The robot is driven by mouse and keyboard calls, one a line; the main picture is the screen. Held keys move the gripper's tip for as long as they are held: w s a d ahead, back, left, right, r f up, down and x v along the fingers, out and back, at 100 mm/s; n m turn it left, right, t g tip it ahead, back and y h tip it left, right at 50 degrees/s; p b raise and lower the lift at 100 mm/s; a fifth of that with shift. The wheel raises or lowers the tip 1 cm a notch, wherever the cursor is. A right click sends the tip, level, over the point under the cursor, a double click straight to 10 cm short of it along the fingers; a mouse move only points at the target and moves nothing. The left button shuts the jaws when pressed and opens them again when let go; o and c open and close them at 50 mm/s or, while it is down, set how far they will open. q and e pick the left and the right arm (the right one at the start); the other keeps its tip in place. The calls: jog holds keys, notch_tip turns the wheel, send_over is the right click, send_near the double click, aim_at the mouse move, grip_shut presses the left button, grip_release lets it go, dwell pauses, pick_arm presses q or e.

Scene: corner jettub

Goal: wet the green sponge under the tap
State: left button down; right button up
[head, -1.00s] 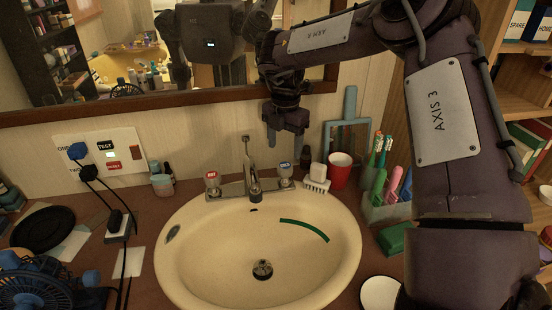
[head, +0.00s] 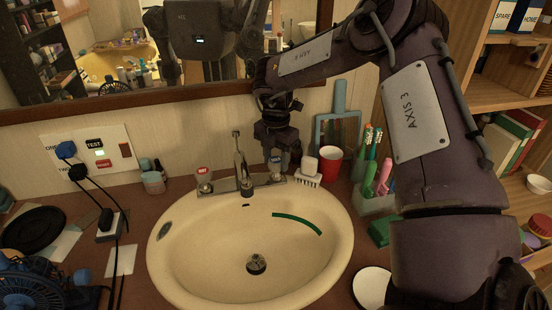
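The green sponge (head: 379,232) lies on the counter right of the sink, partly hidden behind my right arm. The tap (head: 241,168) stands at the back of the basin (head: 200,248), between a red-marked hot handle (head: 204,182) and a blue-marked cold handle (head: 276,166). No water shows at the spout. My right gripper (head: 279,160) points down at the cold handle, its fingers apart on either side of it; I cannot tell whether they touch it. My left gripper is not directly in view.
A white brush (head: 308,178), red cup (head: 329,164) and toothbrush holder (head: 376,204) stand close right of the cold handle. A white round dish (head: 371,287) is at front right. A blue fan (head: 32,282) and cables are at left. The mirror frame (head: 140,103) runs behind.

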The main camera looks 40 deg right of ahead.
jog(key=c, duration=0.3)
jog(key=shift+n+b, duration=0.55)
jog(key=shift+n, duration=1.25)
pick_arm(q)
jog(key=shift+w+d, duration=0.2)
jog(key=shift+w, duration=0.25)
pick_arm(e)
jog(key=shift+w+n, duration=0.1)
jog(key=shift+n, duration=0.8)
jog(key=o, duration=1)
jog(key=shift+c, duration=0.2)
pick_arm(q)
jog(key=shift+w, duration=0.1)
pick_arm(e)
jog(key=shift+m, duration=0.3)
